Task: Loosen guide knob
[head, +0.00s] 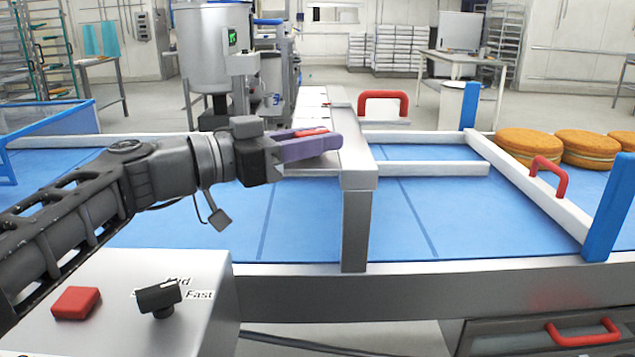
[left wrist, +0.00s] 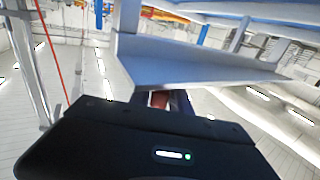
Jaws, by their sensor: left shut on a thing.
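The red guide knob (head: 311,132) shows as a small red patch between the purple fingers of my left gripper (head: 318,143), above the metal bridge over the blue conveyor. My left gripper is shut on it. The fingers hide most of the knob, so I cannot tell how far it is turned. In the left wrist view a small reddish piece (left wrist: 158,99) shows between the dark fingers, just below a grey metal plate. The white guide rail (head: 430,167) runs across the belt right of the bridge. My right gripper is not in view.
The metal bridge (head: 357,180) stands close to the gripper. Red handles (head: 383,98) (head: 550,176) rise from the guides. Round filled cakes (head: 528,141) lie at the right. A control box with a red button (head: 76,302) and a black selector (head: 160,297) stands in front.

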